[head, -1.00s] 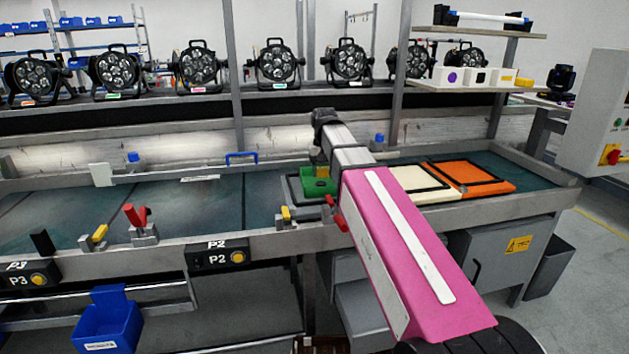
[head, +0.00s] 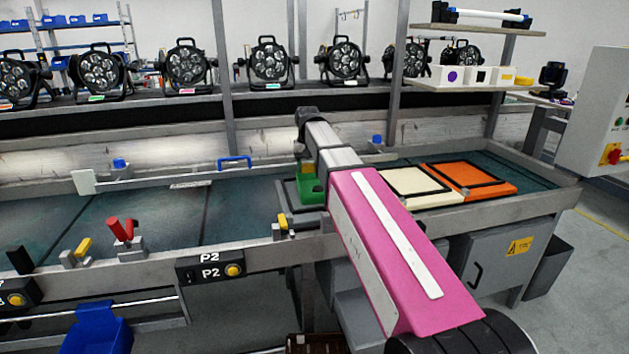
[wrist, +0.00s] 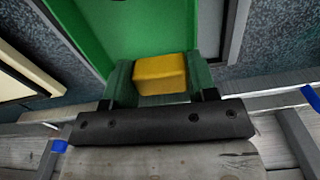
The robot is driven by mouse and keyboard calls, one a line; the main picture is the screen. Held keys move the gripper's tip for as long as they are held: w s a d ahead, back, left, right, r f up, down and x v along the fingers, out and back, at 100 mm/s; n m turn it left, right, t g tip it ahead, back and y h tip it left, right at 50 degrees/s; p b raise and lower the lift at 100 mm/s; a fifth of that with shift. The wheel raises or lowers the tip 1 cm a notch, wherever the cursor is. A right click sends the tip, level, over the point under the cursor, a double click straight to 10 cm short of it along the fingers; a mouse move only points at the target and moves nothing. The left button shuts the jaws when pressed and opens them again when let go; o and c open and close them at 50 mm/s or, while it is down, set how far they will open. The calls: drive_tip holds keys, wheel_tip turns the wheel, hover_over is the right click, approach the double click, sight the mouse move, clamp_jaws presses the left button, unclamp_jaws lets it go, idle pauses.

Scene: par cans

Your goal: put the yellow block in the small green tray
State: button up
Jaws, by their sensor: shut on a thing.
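The yellow block (wrist: 160,74) shows in the wrist view between the two green fingers of my gripper (wrist: 159,82), which is shut on it. The small green tray (wrist: 125,25) fills the upper middle of the wrist view, beyond and apparently below the block. I cannot tell whether the block touches the tray. In the head view the tray (head: 309,193) sits on the bench, partly covered by my arm.
A cream tray (head: 408,184) and an orange tray (head: 468,178) lie to the right of the green one. A metal bench rail runs in front, with a yellow-handled clamp (head: 283,222) and a red-handled clamp (head: 122,230). A blue handle (head: 234,161) stands behind.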

drive_tip(key=shift+w+d+f, duration=0.15)
drive_tip(key=shift+d+f, duration=0.25)
drive_tip(key=shift+d, duration=0.2)
drive_tip(key=shift+w+d+f, duration=0.15)
drive_tip(key=shift+d+f, duration=0.25)
drive_tip(key=shift+d, duration=0.2)
drive_tip(key=shift+f, duration=2)
drive_tip(key=shift+f, duration=0.1)
drive_tip(key=o, duration=1)
wheel_tip(320, 180, up, 12)
drive_tip(key=shift+r, duration=0.15)
